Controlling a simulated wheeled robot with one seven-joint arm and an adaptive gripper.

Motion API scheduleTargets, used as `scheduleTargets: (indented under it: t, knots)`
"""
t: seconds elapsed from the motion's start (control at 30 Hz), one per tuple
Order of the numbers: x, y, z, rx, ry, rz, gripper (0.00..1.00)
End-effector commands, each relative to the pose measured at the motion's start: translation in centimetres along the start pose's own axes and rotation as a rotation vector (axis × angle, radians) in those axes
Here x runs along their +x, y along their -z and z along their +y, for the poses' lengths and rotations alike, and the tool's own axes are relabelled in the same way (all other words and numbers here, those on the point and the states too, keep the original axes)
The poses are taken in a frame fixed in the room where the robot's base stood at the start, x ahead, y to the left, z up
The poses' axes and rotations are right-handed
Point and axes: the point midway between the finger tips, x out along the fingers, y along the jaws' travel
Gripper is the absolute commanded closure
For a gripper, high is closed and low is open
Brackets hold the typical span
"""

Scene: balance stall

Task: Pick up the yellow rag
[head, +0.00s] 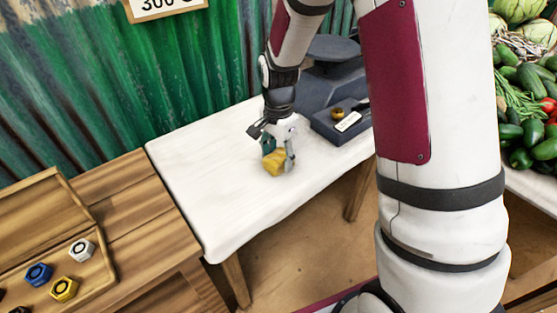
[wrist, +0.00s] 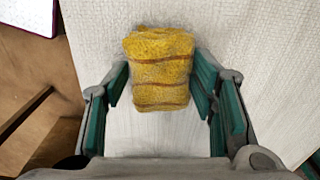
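The yellow rag (wrist: 158,70) is a folded, blocky bundle with brownish bands across it. In the wrist view it lies between the fingertips of my gripper (wrist: 161,72), one green-padded finger on each side. The fingers stand wide apart, and their tips come very close to the rag's sides; I cannot tell whether they touch it. In the head view the rag (head: 274,162) is on the white-covered table, directly under my gripper (head: 279,156), which points down. Part of the rag is hidden behind a finger there.
A dark scale (head: 325,85) stands on the white table (head: 215,205) behind my gripper, with a small brass-coloured weight on its base. A wooden table at the left holds a tray (head: 75,215) with coloured hexagonal weights. Vegetables (head: 530,110) are at the right. The white table's front is clear.

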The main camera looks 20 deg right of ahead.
Motion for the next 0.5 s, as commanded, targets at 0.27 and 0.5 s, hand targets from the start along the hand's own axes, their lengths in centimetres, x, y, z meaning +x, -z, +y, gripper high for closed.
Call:
scheduleTargets:
  t: [0.27, 0.5]
  knots:
    - [-0.02, 0.01, -0.01, 0.000, 0.000, 0.000, 0.82]
    - [-0.26, 0.01, -0.01, 0.000, 0.000, 0.000, 0.83]
